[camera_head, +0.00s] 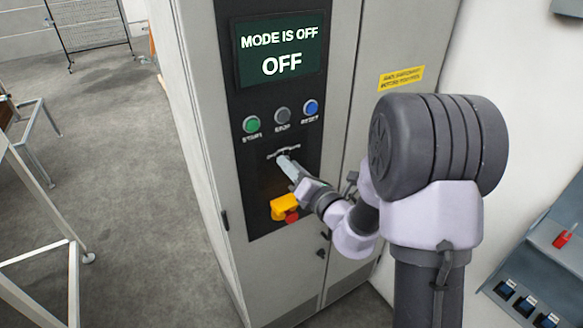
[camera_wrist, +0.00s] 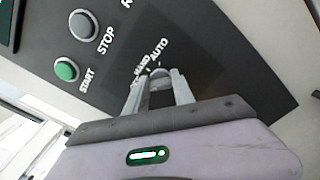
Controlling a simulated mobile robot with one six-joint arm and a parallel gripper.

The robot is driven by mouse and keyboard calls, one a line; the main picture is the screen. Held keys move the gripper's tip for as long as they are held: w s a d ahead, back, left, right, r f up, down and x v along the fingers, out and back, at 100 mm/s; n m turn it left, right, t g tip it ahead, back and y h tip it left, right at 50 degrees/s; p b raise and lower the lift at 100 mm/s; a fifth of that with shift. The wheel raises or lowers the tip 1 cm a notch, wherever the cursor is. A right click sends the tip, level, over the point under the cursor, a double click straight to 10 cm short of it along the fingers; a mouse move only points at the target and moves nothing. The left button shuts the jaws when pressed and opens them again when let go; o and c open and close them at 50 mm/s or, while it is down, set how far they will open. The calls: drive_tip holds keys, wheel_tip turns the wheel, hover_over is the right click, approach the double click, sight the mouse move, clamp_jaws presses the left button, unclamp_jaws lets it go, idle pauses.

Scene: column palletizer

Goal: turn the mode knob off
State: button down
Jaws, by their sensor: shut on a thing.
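The mode knob (camera_wrist: 159,79) is on the dark control panel (camera_head: 250,190) of a grey cabinet, below the row of buttons. In the wrist view its labels HAND and AUTO show just above it. My gripper (camera_wrist: 158,88) is shut on the knob, with one finger on either side. In the head view my gripper (camera_head: 287,163) reaches the panel from the lower right and hides most of the knob. The display (camera_head: 281,50) above reads "MODE IS OFF" and "OFF".
A green START button (camera_head: 251,124), a grey STOP button (camera_head: 282,115) and a blue RESET button (camera_head: 311,107) sit above the knob. A yellow box with a red emergency button (camera_head: 291,216) is just below my gripper. Open floor lies left of the cabinet.

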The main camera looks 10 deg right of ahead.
drive_tip(key=shift+r, duration=0.1)
drive_tip(key=c, duration=1.1)
unclamp_jaws()
drive_tip(key=shift+w, duration=0.1)
drive_tip(key=p+v, duration=1.4)
drive_tip(key=v, duration=0.3)
drive_tip(key=shift+s, duration=0.2)
